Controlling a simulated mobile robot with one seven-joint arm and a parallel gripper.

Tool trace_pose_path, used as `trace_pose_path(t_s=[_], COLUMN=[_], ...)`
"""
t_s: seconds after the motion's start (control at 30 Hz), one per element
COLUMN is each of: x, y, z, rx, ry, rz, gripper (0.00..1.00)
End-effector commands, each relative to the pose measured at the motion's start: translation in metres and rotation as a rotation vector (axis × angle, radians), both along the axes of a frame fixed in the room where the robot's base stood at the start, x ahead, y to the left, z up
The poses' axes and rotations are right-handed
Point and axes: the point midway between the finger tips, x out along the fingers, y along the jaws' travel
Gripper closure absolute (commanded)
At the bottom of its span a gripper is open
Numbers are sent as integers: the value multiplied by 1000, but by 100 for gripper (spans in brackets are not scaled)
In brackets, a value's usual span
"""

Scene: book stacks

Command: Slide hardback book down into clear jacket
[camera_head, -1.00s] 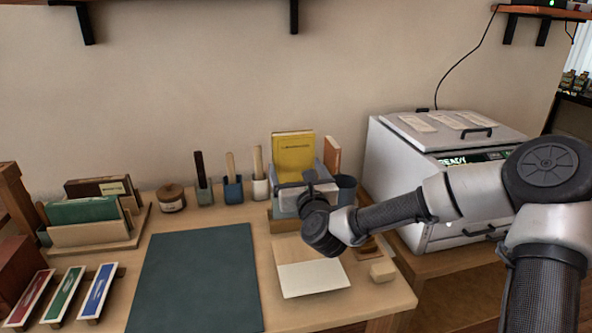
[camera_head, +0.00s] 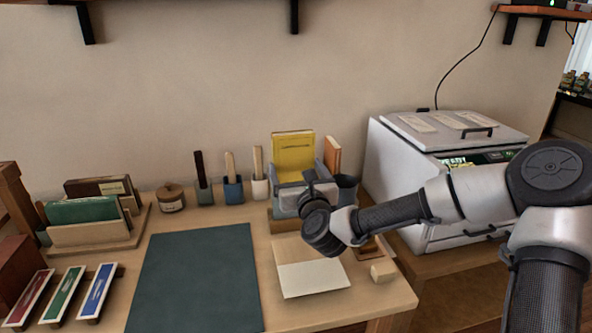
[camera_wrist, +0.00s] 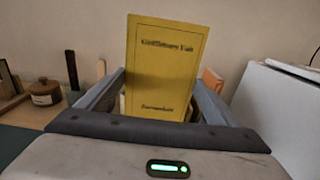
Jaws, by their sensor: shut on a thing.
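The yellow hardback book (camera_head: 293,150) stands upright at the back of the bench, its upper cover clear of my gripper (camera_head: 298,176). In the wrist view the yellow book (camera_wrist: 164,65) faces me with dark lettering. My gripper's grey-blue fingers (camera_wrist: 158,82) reach along both side edges of the book and are shut on it. Its lower edge is hidden behind my gripper. A pale grey-blue holder (camera_head: 284,203) on a wooden base is partly visible below the book. I cannot make out the clear jacket or how far the book sits in it.
An orange-brown book (camera_head: 333,154) stands close on the right, with a dark cup (camera_head: 346,186) beside it. A white machine (camera_head: 400,165) is farther right. Tool cups (camera_head: 233,190) stand left. A dark green mat (camera_head: 197,278) and a pale sheet (camera_head: 312,279) lie in front.

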Motion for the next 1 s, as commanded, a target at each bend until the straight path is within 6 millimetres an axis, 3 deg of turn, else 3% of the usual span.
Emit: trace_pose_path(t_s=[1.0], x=[0], y=[0], z=[-21], rx=[1], ry=[-3], rz=[0], gripper=[53])
